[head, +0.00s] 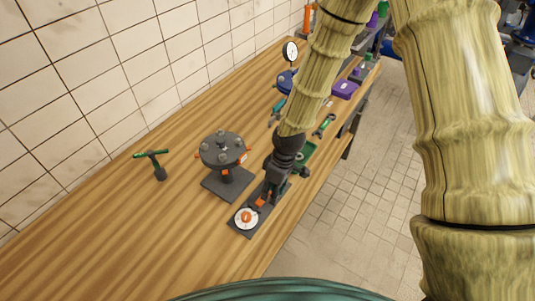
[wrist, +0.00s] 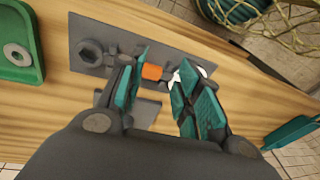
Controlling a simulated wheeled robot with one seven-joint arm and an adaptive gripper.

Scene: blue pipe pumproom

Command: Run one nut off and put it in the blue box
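A dark plate (head: 243,232) lies at the bench's front edge. It also shows in the wrist view (wrist: 180,38), with a grey hex nut (wrist: 90,53) at its left end and a small orange piece (wrist: 152,72) near its middle. My gripper (wrist: 158,78) is over this plate, its teal fingers apart on either side of the orange piece; I see no grip on it. In the head view, a white disc with an orange centre (head: 246,217) is at the plate's near end. A round dark flange (head: 222,149) with several nuts stands left of my gripper. I cannot make out a blue box.
A green tray (wrist: 16,75) holding a grey ring (wrist: 17,54) is beside the plate. A purple box (head: 345,89), a gauge (head: 290,51) and a green wrench (head: 325,124) are farther back. The near-left bench is clear.

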